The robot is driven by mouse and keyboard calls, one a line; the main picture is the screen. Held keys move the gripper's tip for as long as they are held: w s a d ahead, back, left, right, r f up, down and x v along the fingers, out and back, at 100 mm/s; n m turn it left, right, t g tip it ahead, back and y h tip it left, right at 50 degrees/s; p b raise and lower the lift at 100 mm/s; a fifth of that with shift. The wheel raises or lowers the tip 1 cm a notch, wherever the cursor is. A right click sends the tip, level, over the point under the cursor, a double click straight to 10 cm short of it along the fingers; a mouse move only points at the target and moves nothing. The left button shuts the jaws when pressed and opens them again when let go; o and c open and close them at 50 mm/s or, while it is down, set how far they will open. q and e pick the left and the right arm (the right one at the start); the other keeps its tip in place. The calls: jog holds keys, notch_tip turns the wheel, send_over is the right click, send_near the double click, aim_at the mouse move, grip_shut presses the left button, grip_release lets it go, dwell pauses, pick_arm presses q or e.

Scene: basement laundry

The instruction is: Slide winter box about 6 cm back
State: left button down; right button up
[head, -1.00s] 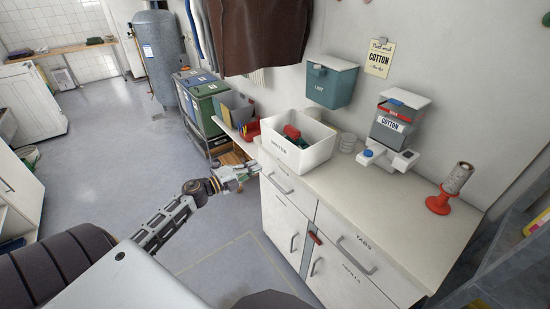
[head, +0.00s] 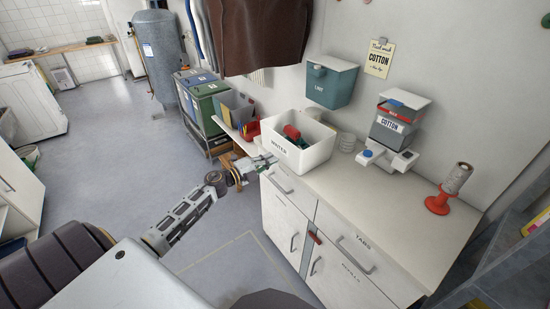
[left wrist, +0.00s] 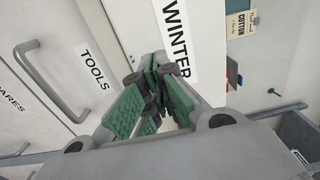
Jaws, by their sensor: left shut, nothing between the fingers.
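The winter box (head: 312,157) is a white open bin with a WINTER label, standing on the counter top near its left end. Dark green and red items lie inside it. My left gripper (head: 266,164) is shut and empty, at the box's labelled front face near its lower left corner. In the left wrist view, the green-padded fingertips (left wrist: 157,68) are together right by the WINTER label on the white box wall (left wrist: 207,50). I cannot tell whether they touch it. My right gripper is not in view.
The counter (head: 378,200) has bare room to the right of the box. A lint bin (head: 331,82) hangs on the wall.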

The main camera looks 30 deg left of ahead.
aim_at(281, 154)
pick_arm(q)
jog(key=shift+x, duration=1.3)
jog(key=shift+w, duration=0.15)
jog(key=shift+x, duration=3.1)
jog(key=shift+f, duration=0.1)
